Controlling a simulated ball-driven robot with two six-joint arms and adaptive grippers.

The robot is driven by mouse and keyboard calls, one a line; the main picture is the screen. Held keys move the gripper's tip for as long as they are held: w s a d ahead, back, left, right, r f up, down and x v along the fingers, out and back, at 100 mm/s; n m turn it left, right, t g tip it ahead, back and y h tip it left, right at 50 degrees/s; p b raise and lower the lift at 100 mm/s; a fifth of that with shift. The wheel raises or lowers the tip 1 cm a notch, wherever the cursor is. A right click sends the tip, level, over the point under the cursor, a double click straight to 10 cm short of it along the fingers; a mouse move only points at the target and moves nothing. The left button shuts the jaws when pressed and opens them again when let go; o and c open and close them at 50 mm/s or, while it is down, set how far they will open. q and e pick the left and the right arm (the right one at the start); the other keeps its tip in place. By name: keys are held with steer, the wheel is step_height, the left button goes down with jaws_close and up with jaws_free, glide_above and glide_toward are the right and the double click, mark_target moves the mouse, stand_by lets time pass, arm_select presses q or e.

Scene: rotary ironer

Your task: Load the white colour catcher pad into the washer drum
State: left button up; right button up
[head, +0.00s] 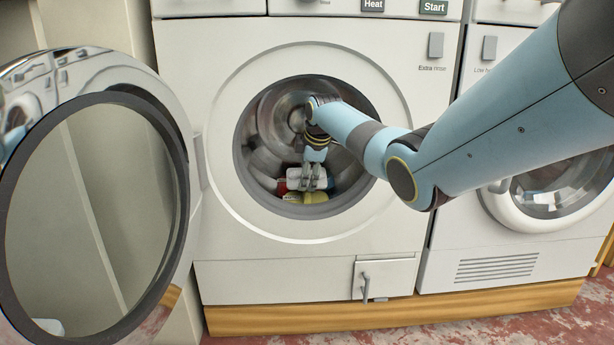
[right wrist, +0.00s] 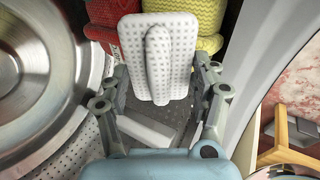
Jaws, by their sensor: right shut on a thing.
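The white colour catcher pad (right wrist: 172,62) is dotted, with a raised rib down its middle. In the right wrist view it stands between the fingers of my right gripper (right wrist: 158,92), which is shut on it. In the head view my right gripper (head: 313,178) reaches through the open door hole of the washer drum (head: 272,125), and the pad (head: 295,180) shows low in the drum, partly behind the fingers. Whether the pad touches the items by it is unclear. My left gripper is not in view.
A red textile (right wrist: 110,18) and a yellow one (right wrist: 200,22) lie in the drum just beyond the pad. The washer's round door (head: 180,190) stands swung open to the left. A second machine with a round window (head: 545,195) stands at the right.

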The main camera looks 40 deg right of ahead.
steer(key=o, duration=1.1)
steer(key=shift+o, duration=0.2)
steer(key=v, duration=0.3)
steer(key=s+a, duration=0.3)
steer(key=s, duration=0.8)
steer(key=shift+s, duration=0.3)
